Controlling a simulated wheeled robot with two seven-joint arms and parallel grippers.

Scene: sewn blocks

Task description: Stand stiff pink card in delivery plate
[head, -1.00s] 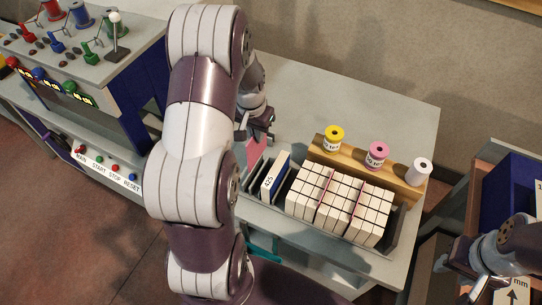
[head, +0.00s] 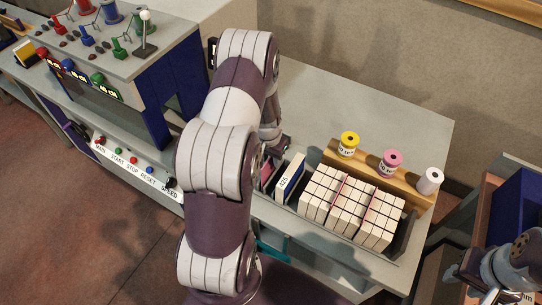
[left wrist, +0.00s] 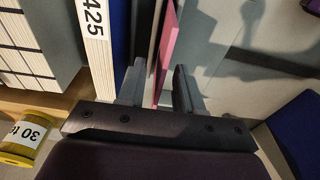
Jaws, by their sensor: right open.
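The stiff pink card (head: 266,174) stands upright at the left end of the grey slotted holder (head: 398,250), which may be the delivery plate, left of the white block marked 425 (head: 290,178). In the left wrist view the pink card (left wrist: 168,45) is a thin edge-on strip beside a grey divider. My left gripper (head: 273,152) is over the card; in the left wrist view its fingers (left wrist: 160,90) stand apart on either side of the card. My arm hides part of the holder. My right gripper (head: 458,272) is open and empty at the right edge.
Several white blocks (head: 350,205) fill the holder's right part. Yellow (head: 349,143), pink (head: 392,162) and white (head: 430,180) spools stand on a wooden rail behind. A control console (head: 110,60) is at left. The bench's back is clear.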

